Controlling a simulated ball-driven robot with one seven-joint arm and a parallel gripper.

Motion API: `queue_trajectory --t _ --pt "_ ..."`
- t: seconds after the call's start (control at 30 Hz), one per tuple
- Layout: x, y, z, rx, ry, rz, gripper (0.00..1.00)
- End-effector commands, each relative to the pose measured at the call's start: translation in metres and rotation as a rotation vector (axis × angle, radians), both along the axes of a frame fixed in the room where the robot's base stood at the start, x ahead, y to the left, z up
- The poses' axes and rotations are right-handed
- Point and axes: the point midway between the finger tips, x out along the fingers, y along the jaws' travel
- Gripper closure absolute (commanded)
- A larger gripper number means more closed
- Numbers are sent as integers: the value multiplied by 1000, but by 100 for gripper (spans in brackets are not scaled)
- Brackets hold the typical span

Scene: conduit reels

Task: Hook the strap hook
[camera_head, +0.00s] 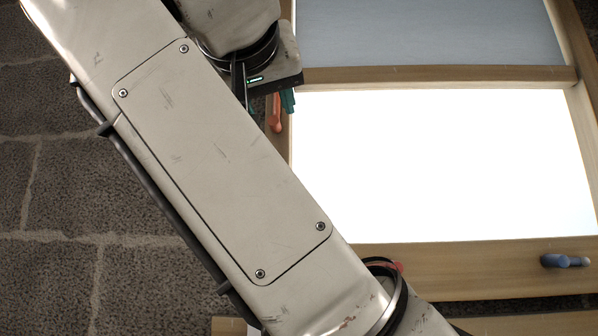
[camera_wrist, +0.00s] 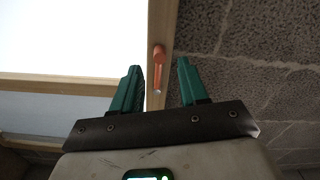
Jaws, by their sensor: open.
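I cannot pick out a strap or a plainly hook-shaped piece in either view. An orange rod-like piece (camera_head: 275,113) with a rounded end is at the left edge of a wooden frame. It also shows in the wrist view (camera_wrist: 159,58), with a pale grey end towards me. My gripper (camera_wrist: 160,65) is open, its green fingers to either side of the orange piece in that view and not closed on it.
The wooden frame (camera_head: 430,257) holds a bright white panel (camera_head: 440,160) and a grey panel (camera_head: 430,30). Dark stone paving (camera_head: 50,180) lies left. My arm hides much of the middle.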

Motion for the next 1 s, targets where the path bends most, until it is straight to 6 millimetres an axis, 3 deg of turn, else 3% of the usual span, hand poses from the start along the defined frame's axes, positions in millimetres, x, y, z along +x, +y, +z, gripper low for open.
queue_trajectory --t 0.1,0.3,0.7,1.0 --pt "21 -2 3 -1 1 -3 56" --pt "43 -2 2 0 0 -1 56" --pt "50 -1 0 0 -1 1 56" --pt "49 -1 0 0 -1 1 85"
